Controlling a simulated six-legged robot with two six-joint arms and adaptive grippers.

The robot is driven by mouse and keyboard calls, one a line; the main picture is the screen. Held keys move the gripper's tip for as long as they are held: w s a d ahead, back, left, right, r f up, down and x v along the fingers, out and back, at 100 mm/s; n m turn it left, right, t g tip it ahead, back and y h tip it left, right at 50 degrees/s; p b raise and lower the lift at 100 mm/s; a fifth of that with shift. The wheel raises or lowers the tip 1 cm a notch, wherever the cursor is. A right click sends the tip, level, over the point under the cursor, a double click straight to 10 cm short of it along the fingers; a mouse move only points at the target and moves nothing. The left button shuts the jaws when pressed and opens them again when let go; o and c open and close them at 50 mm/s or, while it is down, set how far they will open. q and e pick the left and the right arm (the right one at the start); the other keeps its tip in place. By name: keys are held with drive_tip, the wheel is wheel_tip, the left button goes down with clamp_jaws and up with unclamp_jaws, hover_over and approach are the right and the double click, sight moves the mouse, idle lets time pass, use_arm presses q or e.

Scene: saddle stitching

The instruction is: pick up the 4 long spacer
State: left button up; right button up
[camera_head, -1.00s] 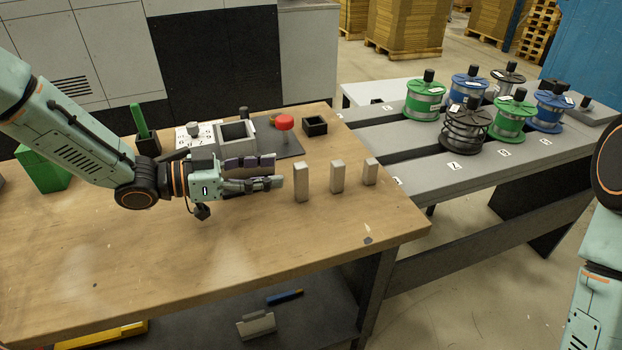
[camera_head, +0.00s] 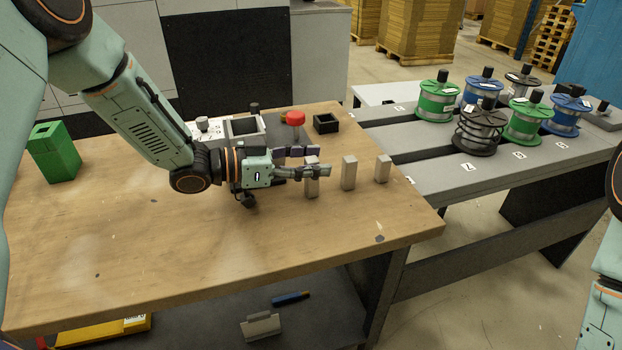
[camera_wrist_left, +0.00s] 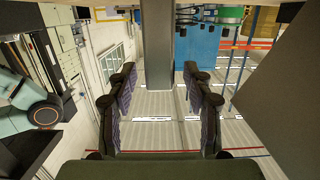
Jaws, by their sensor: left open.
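Three upright grey spacer blocks stand in a row on the wooden table, shorter toward the right. The tallest, leftmost spacer (camera_head: 311,187) is at my left gripper (camera_head: 321,161). The gripper is open and level, with one finger behind the spacer and the other across its front, near its top. In the left wrist view the spacer (camera_wrist_left: 159,45) stands between the two open fingers (camera_wrist_left: 165,80), with a visible gap on each side. The middle spacer (camera_head: 348,173) and the shortest spacer (camera_head: 382,169) stand free to the right. My right gripper is not in view.
Behind the gripper are a grey open box (camera_head: 244,127), a red-topped knob (camera_head: 293,118) and a small black box (camera_head: 325,123). A green holder (camera_head: 55,153) stands at left. Spools stand on the grey bench (camera_head: 440,170) at right. The front tabletop is clear.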

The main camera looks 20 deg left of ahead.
use_arm(q)
drive_tip(key=shift+d, duration=0.1)
clamp_jaws()
idle(0.4)
